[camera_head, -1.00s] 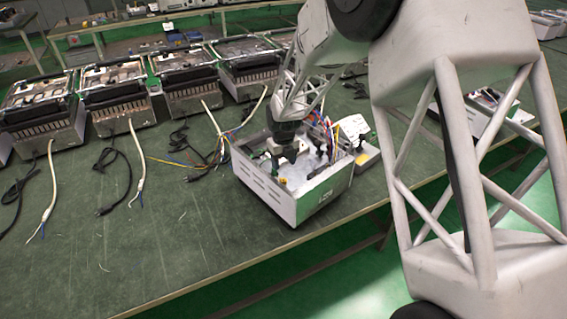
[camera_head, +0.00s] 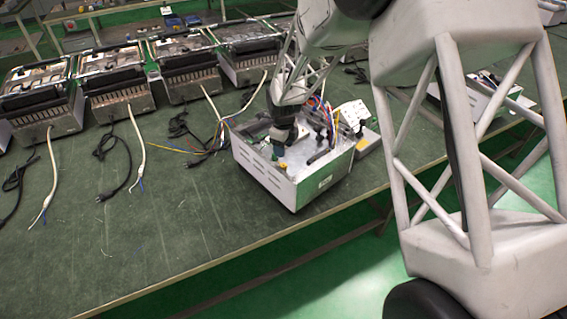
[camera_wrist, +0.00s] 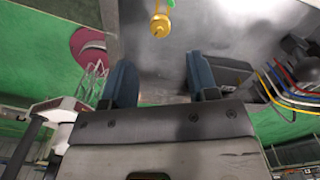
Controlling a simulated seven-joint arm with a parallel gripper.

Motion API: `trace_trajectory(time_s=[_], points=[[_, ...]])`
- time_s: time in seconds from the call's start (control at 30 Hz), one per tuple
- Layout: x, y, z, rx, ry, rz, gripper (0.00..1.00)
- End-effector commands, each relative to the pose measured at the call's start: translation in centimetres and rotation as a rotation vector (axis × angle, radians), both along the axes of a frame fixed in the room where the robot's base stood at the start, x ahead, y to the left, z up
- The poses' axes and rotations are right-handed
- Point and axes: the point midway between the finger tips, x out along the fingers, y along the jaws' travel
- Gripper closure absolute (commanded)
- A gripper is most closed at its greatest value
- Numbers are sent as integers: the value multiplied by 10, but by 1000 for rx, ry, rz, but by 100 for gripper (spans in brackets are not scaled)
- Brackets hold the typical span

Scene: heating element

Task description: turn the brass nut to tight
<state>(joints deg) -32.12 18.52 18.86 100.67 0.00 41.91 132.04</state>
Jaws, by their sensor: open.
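The brass nut (camera_wrist: 160,25) shows at the top of the wrist view, with a green piece just above it, over a grey metal surface (camera_wrist: 235,35). My gripper (camera_wrist: 162,80) is open with nothing between its two blue-padded fingers. The nut lies beyond the fingertips, roughly in line with the gap, and is apart from them. In the head view my gripper (camera_head: 279,150) points down into the open metal housing (camera_head: 315,188), near its left side.
Coloured wires (camera_head: 318,112) rise at the back of the housing, and they run close to the right finger in the wrist view (camera_wrist: 290,90). Several similar units (camera_head: 118,90) stand along the back left. Loose cables (camera_head: 118,160) lie on the green table (camera_head: 150,235); its front left is mostly clear.

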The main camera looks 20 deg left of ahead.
Motion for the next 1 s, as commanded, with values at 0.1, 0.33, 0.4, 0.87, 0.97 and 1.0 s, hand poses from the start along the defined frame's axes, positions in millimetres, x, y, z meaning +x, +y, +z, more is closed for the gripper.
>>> trace_trajectory(time_s=[0.1, 0.33, 0.4, 0.87, 0.97, 1.0], points=[[0, 0, 0, 0, 0, 11, 46], [0, 0, 0, 0, 0, 9, 46], [0, 0, -1, 0, 0, 9, 46], [0, 0, -37, -1, 1, 8, 46], [-1, 0, -50, -1, 2, 8, 46], [-1, 0, -55, -1, 2, 8, 46]])
